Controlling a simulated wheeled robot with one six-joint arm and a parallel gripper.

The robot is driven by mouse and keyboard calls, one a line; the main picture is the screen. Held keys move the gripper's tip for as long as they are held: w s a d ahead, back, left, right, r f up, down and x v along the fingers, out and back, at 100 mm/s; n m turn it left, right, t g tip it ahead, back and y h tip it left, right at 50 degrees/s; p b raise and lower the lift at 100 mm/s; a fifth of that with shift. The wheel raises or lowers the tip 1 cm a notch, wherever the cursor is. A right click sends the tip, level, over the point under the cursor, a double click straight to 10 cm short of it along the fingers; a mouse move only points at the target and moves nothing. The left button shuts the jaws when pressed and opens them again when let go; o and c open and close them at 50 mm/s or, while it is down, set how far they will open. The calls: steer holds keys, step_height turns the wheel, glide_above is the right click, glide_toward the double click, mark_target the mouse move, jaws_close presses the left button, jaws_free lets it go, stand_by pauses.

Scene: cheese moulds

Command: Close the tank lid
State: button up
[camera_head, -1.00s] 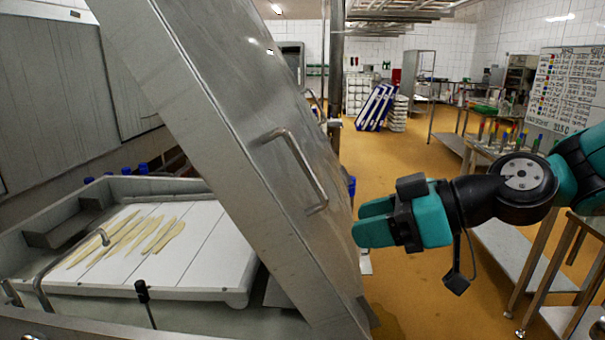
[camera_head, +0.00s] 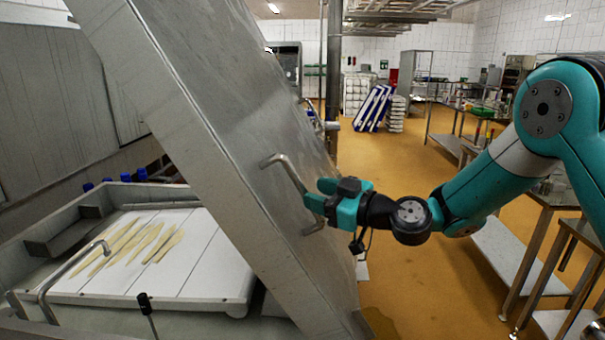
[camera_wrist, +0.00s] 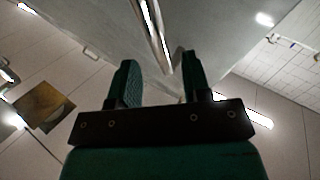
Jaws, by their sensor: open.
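The tank lid (camera_head: 215,120) is a large grey metal panel, raised and tilted over the tank (camera_head: 130,325). A bent metal bar handle (camera_head: 284,170) is fixed to its outer face. My gripper (camera_head: 312,193) is at the handle's lower part, with its fingers pointing left towards the lid. In the wrist view, my gripper (camera_wrist: 158,80) has its two fingers apart, and the handle (camera_wrist: 155,35) runs up ahead between them. I cannot tell whether a finger touches it.
A white board (camera_head: 190,265) with pale yellow strips lies in the tank. A bent metal rail (camera_head: 65,270) stands at the tank's front left. Metal tables (camera_head: 530,260) stand at the right. The yellow-brown floor (camera_head: 420,285) is clear between them and the lid.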

mark_target(306, 190)
steer(key=shift+p+x, duration=0.85)
steer(key=shift+x, duration=1.35)
steer(key=shift+c, duration=0.4)
jaws_close()
